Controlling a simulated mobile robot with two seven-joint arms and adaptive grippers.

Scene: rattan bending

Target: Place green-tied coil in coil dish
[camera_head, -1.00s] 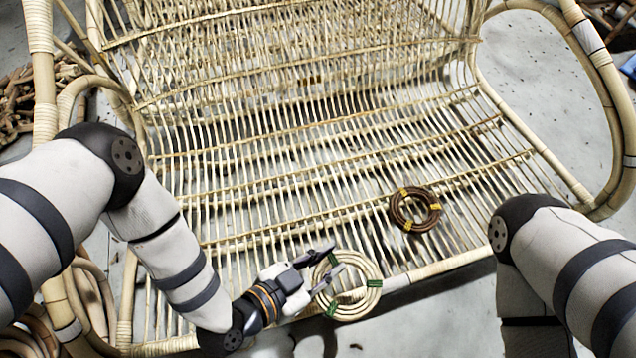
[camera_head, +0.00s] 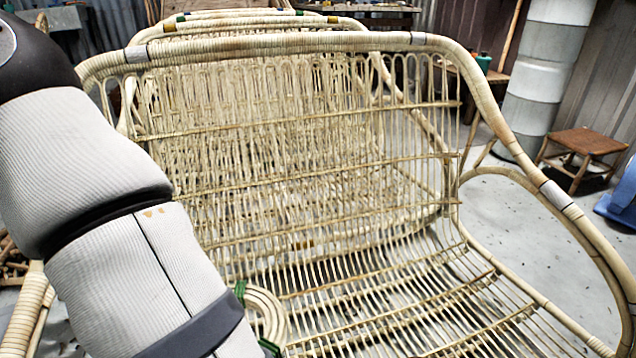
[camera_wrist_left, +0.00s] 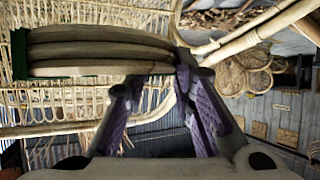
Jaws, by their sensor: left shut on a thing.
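The green-tied coil (camera_head: 268,314) is a pale cane ring with green ties. It shows at the bottom of the head view, beside my left forearm, partly hidden by it and cut by the frame edge. In the left wrist view the coil (camera_wrist_left: 100,52) fills the upper left, seen edge-on. My left gripper (camera_wrist_left: 160,82), with purple inner pads, is shut on the coil's near end. The gripper is hidden in the head view. My right gripper is out of view. I cannot make out a coil dish in either view.
The rattan bench (camera_head: 300,120), with slatted seat and back, fills the middle of the head view. Behind it stand more rattan frames. A small wooden stool (camera_head: 582,150) and a pale column (camera_head: 541,75) are at the right. A green container (camera_head: 483,62) stands at the back.

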